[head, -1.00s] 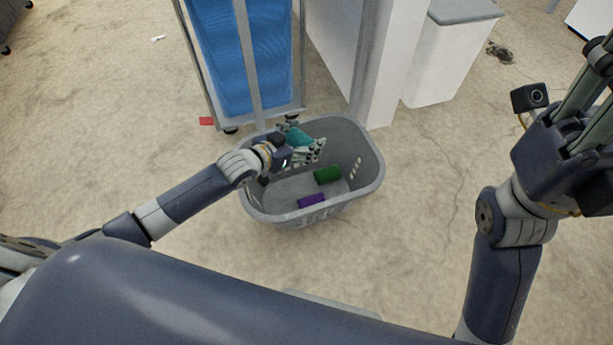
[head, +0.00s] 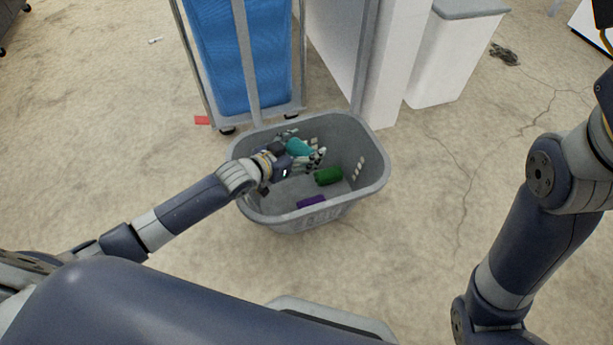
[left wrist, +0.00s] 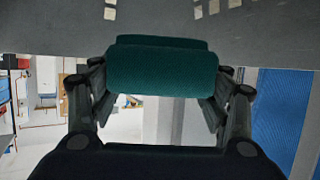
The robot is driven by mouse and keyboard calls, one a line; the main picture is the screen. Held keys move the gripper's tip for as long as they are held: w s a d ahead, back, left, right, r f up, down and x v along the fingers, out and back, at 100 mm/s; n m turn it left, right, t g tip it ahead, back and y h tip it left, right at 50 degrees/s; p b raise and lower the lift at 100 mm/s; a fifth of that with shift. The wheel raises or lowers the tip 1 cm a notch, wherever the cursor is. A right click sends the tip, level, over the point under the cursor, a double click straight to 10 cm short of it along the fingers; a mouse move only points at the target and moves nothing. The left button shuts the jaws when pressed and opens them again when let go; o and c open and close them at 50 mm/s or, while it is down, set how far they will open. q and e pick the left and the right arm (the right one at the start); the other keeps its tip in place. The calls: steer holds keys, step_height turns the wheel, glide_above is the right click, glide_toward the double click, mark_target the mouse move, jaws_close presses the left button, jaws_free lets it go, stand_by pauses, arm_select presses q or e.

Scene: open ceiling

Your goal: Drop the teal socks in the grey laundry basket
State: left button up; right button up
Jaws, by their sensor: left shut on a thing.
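The teal socks (head: 299,148) are a rolled bundle held between the fingers of my left gripper (head: 308,154). In the left wrist view the teal socks (left wrist: 162,68) fill the space between both fingers, with a grey basket wall behind them. The grey laundry basket (head: 376,184) stands on the floor, and my left gripper is over its opening at the left part, apparently near rim height. My right arm is at the right; its gripper is out of the picture.
A green bundle (head: 328,176) and a purple bundle (head: 311,202) lie inside the basket. A red item (head: 202,120) lies on the floor.

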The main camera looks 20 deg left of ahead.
arm_select(q)
steer(key=o, duration=1.1)
steer(key=shift+s+a+r, duration=0.2)
steer(key=shift+s+a, duration=0.05)
steer(key=shift+s, duration=0.25)
steer(key=v, duration=1.1)
steer(key=shift+w+r, duration=0.1)
steer(key=shift+d, duration=0.15)
